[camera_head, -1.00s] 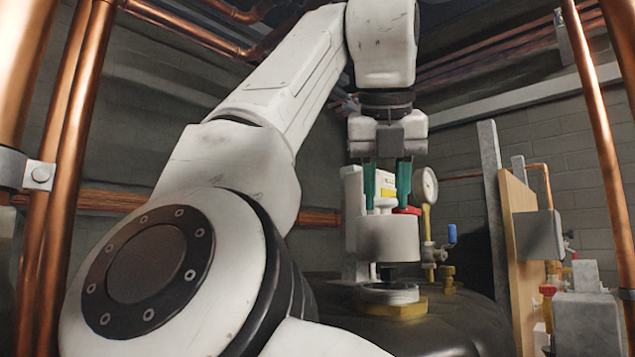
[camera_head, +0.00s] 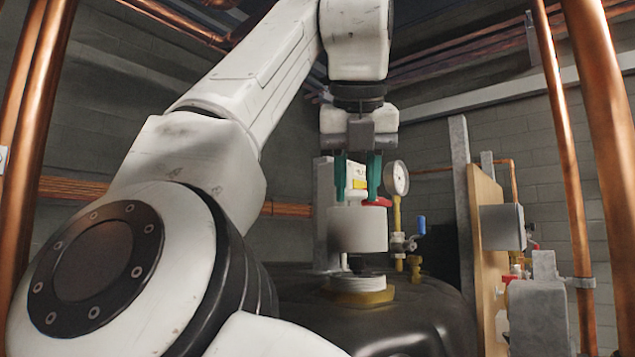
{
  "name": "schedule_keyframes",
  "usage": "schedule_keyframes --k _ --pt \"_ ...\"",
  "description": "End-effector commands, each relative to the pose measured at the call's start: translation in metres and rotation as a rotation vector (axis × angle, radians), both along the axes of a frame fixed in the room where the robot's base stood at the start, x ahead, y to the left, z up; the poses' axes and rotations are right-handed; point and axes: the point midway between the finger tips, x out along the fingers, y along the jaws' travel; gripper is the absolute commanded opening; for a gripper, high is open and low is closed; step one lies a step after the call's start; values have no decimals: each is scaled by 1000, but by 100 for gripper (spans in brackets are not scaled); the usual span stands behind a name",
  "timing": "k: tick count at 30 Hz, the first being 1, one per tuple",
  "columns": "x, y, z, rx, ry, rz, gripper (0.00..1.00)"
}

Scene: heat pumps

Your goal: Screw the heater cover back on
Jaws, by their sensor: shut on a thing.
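A short dark part shows under the cover. Below it, a pale threaded neck (camera_head: 358,283) stands in a brass collar (camera_head: 360,298) on top of the black tank (camera_head: 430,310). The cover is roughly above the neck, with a visible gap between the cover's rim and the neck. Whether the dark part touches the neck cannot be told.
A pressure gauge (camera_head: 396,178) on a brass stem, a red handle (camera_head: 378,202) and a blue-handled valve (camera_head: 421,226) stand close to the right of the cover. A grey upright (camera_head: 324,215) stands just left. Copper pipes (camera_head: 560,130) and a wooden board (camera_head: 487,260) are farther right.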

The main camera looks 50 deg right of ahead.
Motion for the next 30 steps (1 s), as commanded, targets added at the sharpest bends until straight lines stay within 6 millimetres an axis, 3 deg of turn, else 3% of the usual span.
schedule_keyframes --k 30 --pt "-1 1 -18 0 0 0 0"
